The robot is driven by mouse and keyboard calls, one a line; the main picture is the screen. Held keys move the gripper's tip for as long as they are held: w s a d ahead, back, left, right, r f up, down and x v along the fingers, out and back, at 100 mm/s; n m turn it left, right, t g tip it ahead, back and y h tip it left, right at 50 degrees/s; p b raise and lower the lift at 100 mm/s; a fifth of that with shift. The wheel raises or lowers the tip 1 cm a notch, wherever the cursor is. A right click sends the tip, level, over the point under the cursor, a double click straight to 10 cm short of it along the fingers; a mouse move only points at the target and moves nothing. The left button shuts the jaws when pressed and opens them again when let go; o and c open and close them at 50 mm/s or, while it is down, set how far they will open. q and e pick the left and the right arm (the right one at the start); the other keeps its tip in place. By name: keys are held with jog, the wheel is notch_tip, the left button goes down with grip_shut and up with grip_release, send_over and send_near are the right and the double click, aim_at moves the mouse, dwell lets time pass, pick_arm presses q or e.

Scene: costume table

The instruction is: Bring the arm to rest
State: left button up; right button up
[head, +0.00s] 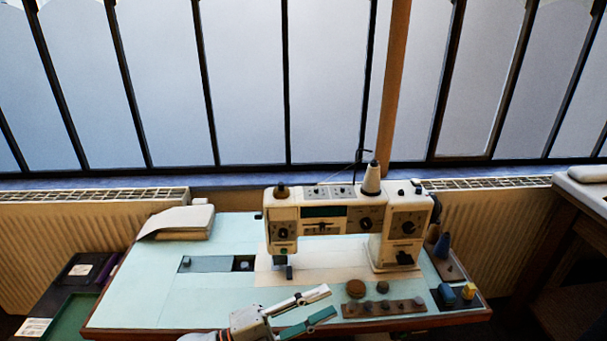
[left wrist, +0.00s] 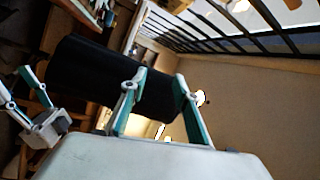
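My left gripper (head: 328,301) reaches in at the bottom middle of the head view, over the front of the pale blue table (head: 220,295). Its two white and teal fingers are apart, with nothing between them. In the left wrist view the fingers of this gripper (left wrist: 159,79) are also spread, in front of a dark shape. My right gripper (left wrist: 14,76) shows at the left edge of the left wrist view, its fingers apart and empty. It is not in the head view.
A white sewing machine (head: 318,212) with a thread cone (head: 371,180) stands behind the left gripper. A wooden strip with dark knobs (head: 384,308) lies right of the fingers. Folded cloth (head: 180,222) lies back left. A blue spool (head: 446,294) sits front right.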

pick_arm(q)
jog(key=a+f+n+t+y, duration=0.9)
jog(key=a+n, duration=0.3)
jog(key=n, duration=0.4)
jog(key=s+a+f+n+g+y, duration=0.2)
jog(key=s+a+f+n+y, duration=0.1)
jog(key=f, duration=0.5)
jog(key=s+a+f+n+g+y, duration=0.3)
jog(key=s+a+f+n, duration=0.2)
jog(key=s+a+f, duration=0.3)
jog(key=shift+s+a+f+g+y, duration=0.15)
jog(key=shift+s+f+g+y, duration=0.15)
jog(key=shift+s, duration=0.4)
